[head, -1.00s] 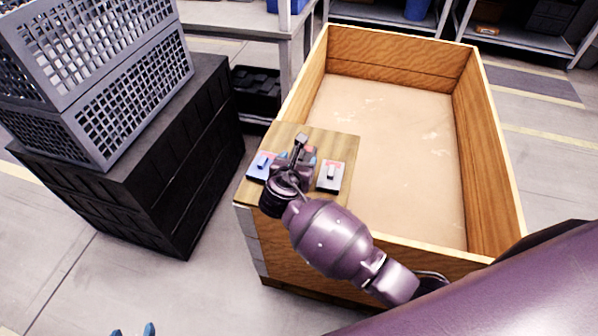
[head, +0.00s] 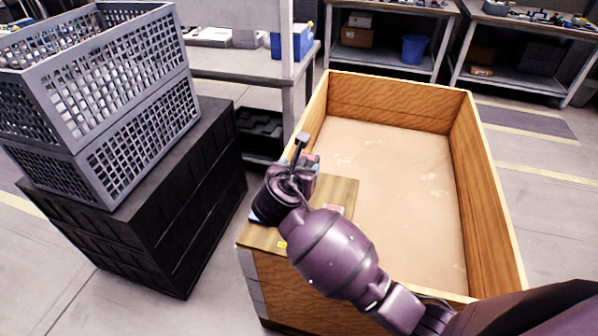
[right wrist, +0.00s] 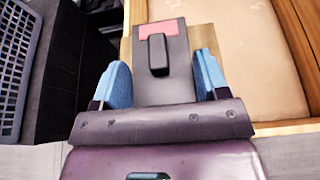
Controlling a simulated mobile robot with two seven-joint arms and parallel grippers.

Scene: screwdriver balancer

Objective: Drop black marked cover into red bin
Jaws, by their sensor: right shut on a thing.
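A dark grey cover (right wrist: 158,85) with a pink patch and a black handle sits between the two blue fingertips in the right wrist view. My right gripper (right wrist: 163,78) is shut on it. In the head view my right gripper (head: 298,175) holds the cover above the wooden board at the crate's near-left corner, and the wrist partly hides it. No red bin shows in these frames. My left gripper is not in view.
A second cover with a pink patch (head: 333,211) lies on the board (head: 345,190), mostly hidden by my arm. A large open wooden crate (head: 487,200) has an empty floor. Grey baskets (head: 140,125) on a black cabinet (head: 150,240) stand left. Shelves and a blue bucket (head: 412,48) are behind.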

